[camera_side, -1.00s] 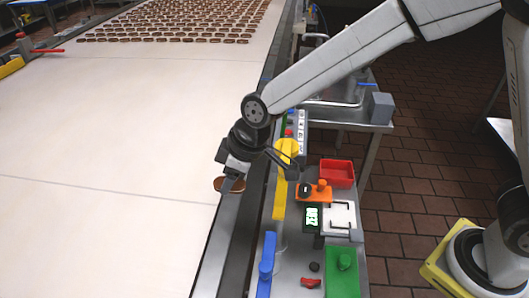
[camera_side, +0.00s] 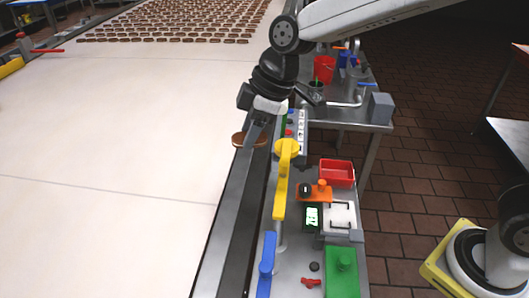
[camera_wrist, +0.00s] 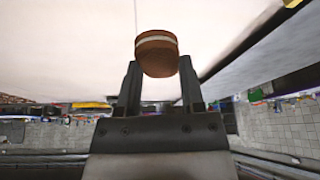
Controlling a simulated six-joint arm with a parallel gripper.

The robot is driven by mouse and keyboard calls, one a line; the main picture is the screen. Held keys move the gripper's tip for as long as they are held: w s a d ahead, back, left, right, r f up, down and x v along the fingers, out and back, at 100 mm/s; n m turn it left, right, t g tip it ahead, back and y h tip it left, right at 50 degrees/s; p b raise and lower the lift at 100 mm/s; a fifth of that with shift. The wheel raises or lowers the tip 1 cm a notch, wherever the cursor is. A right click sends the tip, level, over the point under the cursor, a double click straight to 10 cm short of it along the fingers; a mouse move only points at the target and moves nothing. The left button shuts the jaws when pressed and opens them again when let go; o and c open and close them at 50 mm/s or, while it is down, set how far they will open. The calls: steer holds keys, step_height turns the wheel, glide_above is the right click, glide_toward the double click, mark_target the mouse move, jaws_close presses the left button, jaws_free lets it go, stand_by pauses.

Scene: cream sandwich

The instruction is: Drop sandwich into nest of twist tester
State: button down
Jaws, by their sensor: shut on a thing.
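A brown sandwich with a pale cream band (camera_wrist: 157,52) sits between the two fingertips of my gripper (camera_wrist: 160,88) in the wrist view. In the side view, the sandwich (camera_side: 240,140) is partly hidden by my gripper (camera_side: 251,140), which is shut on it and holds it near the right edge of the white belt. A small orange device with a dark round part and an orange knob (camera_side: 322,188) stands on the bench to the lower right; it looks like the twist tester. Its nest is too small to make out clearly.
The white belt (camera_side: 110,150) carries rows of sandwiches at the back. On the bench are a yellow arm (camera_side: 281,190), a blue bar (camera_side: 267,262), a red tray (camera_side: 337,173), a white scale (camera_side: 339,217), a lit display (camera_side: 312,217) and a green block (camera_side: 341,272).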

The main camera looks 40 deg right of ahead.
steer(key=s+d+n+g, duration=0.6)
steer(key=s+d+n, duration=0.6)
steer(key=d+n, duration=0.4)
step_height(320, 180, down, 15)
steer(key=shift+d+m+h, duration=0.3)
steer(key=shift+m+h, duration=0.1)
steer(key=shift+w+f, duration=0.1)
steer(key=shift+f, duration=0.15)
stand_by(0.4)
steer(key=shift+f, duration=2.95)
steer(key=shift+c, duration=0.7)
jaws_free()
